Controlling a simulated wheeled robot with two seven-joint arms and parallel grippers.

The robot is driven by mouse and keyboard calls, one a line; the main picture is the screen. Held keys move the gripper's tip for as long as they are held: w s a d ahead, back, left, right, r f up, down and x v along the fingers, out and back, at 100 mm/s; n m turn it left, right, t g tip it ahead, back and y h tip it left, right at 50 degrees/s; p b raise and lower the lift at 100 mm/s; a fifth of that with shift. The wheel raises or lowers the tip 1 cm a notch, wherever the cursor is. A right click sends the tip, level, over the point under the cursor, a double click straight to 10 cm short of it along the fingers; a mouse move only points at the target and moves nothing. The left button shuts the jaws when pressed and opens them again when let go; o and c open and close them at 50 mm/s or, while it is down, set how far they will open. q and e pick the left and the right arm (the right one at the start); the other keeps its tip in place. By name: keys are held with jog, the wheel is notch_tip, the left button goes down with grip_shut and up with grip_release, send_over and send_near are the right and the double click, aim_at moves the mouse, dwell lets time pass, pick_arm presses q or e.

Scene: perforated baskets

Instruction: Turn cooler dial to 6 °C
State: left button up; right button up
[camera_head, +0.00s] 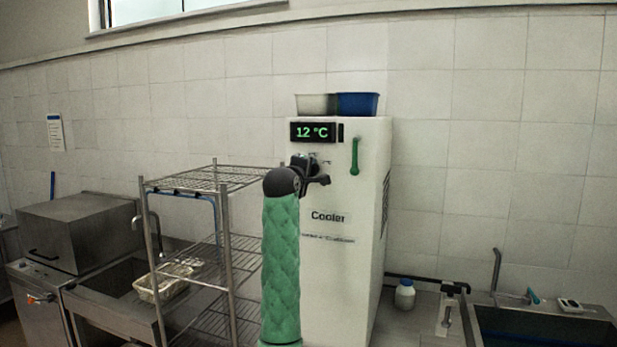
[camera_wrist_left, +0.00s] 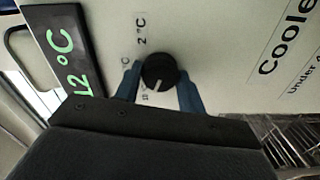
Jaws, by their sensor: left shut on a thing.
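The white cooler (camera_head: 345,260) stands against the tiled wall, with the word "Cooler" on its front. Its display (camera_head: 316,132) reads 12 °C in green and also shows in the left wrist view (camera_wrist_left: 62,55). The black dial (camera_wrist_left: 158,72) has a white pointer line and printed temperature labels around it, one reading 2 °C; others are partly hidden. My left gripper (camera_wrist_left: 158,88) has its two blue-grey fingers on either side of the dial and is shut on it. In the head view, my left gripper (camera_head: 318,172) covers the dial. My right gripper is not in view.
A green handle (camera_head: 355,156) is on the cooler, right of the display. A grey bin (camera_head: 314,104) and a blue bin (camera_head: 357,104) sit on top. A wire rack (camera_head: 215,178) stands close left of my arm. A sink (camera_head: 545,325) is at right.

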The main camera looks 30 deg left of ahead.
pick_arm(q)
jog(key=shift+f+m+b, duration=0.2)
jog(key=shift+m+b, duration=0.15)
jog(key=shift+m, duration=0.65)
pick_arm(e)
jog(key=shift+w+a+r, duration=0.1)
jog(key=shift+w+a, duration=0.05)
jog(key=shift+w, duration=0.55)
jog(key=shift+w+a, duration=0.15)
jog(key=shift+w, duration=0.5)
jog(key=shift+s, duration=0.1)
pick_arm(q)
jog(key=o, duration=1)
jog(key=shift+c, duration=0.2)
jog(key=b+v, duration=0.4)
jog(key=v, duration=0.3)
jog(key=shift+s, duration=0.35)
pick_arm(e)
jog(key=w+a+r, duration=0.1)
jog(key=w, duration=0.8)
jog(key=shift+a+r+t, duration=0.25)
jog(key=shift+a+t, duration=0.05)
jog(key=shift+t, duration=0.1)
pick_arm(q)
jog(key=shift+d, duration=0.15)
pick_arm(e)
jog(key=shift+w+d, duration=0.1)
